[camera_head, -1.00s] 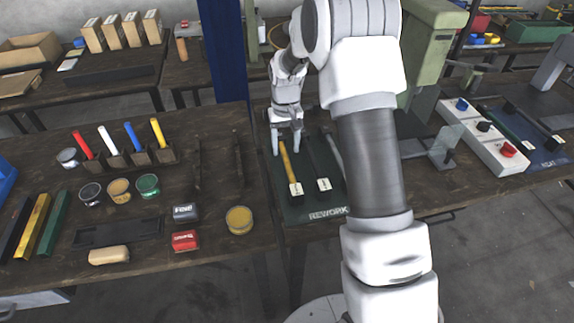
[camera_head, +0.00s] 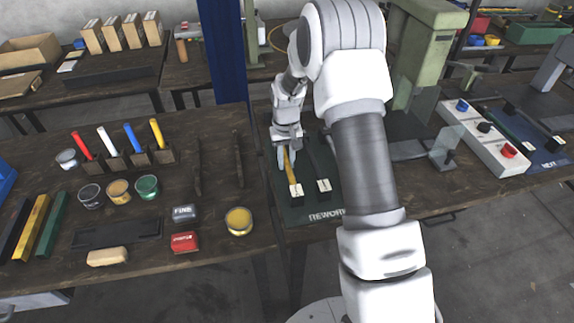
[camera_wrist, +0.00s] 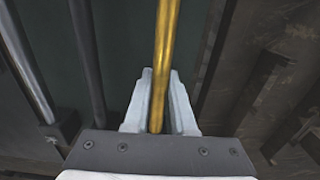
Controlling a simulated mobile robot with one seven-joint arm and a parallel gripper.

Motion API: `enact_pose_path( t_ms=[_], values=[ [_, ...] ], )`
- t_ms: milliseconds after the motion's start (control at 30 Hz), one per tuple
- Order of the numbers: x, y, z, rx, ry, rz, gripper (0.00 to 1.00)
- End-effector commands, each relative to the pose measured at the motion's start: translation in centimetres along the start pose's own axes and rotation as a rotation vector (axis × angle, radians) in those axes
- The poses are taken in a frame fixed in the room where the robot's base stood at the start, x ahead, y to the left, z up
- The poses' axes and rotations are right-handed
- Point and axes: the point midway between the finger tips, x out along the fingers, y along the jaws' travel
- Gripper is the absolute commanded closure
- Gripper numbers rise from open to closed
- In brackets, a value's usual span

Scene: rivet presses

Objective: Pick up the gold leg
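The gold leg (camera_head: 293,180) is a thin gold rod with a dark block and white label at its near end. It lies on the dark REWORK mat (camera_head: 298,212) in the head view. My gripper (camera_head: 286,160) is down at the far part of the rod. In the wrist view the gold leg (camera_wrist: 164,45) runs between the two pale fingers of my gripper (camera_wrist: 160,82), which are close in on both sides of it. The fingers look shut on it. The rod's far end is hidden by my gripper.
A dark leg (camera_head: 322,172) with a white label lies just right of the gold one. A green press (camera_head: 425,55) stands to the right, beyond my arm. The left table holds colored pens, paint pots (camera_head: 118,190) and bars. A blue post (camera_head: 222,50) stands behind.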

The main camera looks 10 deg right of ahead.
Motion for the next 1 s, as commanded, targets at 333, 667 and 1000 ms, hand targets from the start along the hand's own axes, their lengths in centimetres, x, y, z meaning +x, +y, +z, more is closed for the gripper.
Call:
enact_pose_path(
  t_ms=[333,667,1000],
  values=[
    [-0.1,0.0,0.0,0.0,0.001,0.0,1.0],
    [-0.6,0.0,-0.1,0.0,0.002,0.0,1.0],
    [-5.3,1.8,0.2,0.006,0.004,0.001,1.0]
  ],
)
